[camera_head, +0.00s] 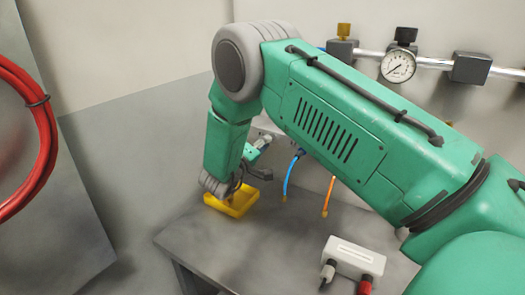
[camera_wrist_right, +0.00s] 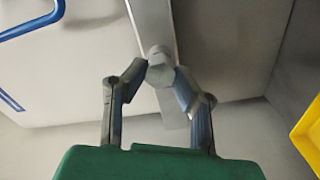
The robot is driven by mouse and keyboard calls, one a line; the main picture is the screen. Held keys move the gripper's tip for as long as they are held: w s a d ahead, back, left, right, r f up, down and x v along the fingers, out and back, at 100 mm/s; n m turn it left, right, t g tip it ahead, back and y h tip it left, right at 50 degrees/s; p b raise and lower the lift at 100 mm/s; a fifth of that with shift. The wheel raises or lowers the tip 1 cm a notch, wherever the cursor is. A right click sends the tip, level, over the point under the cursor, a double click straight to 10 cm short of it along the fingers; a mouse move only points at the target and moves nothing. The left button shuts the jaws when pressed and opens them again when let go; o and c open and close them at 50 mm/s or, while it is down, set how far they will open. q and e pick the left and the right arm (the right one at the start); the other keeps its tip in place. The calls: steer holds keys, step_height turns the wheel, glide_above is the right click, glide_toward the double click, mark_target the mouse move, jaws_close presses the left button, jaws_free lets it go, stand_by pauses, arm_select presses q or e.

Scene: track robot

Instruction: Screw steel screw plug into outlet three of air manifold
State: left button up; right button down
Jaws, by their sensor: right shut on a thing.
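In the right wrist view my right gripper (camera_wrist_right: 160,78) is shut on a grey hexagonal plug (camera_wrist_right: 158,54), with one finger on each side of it. The plug cannot be made out there. The air manifold is mostly hidden behind my right arm, and I cannot tell its outlets apart. A blue hose (camera_head: 290,172) and an orange hose (camera_head: 329,195) hang below the arm. My left gripper is not in view.
The grey table (camera_head: 270,250) has clear room at its front left. A white box (camera_head: 354,257) with plugs sits at the front right. A gauge (camera_head: 398,66) and valves line a wall pipe. A red hose (camera_head: 45,140) hangs at left. The yellow tray's edge (camera_wrist_right: 308,135) shows in the wrist view.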

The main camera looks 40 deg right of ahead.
steer(key=shift+m, duration=0.6)
steer(key=m+b, duration=0.7)
steer(key=m, duration=0.5)
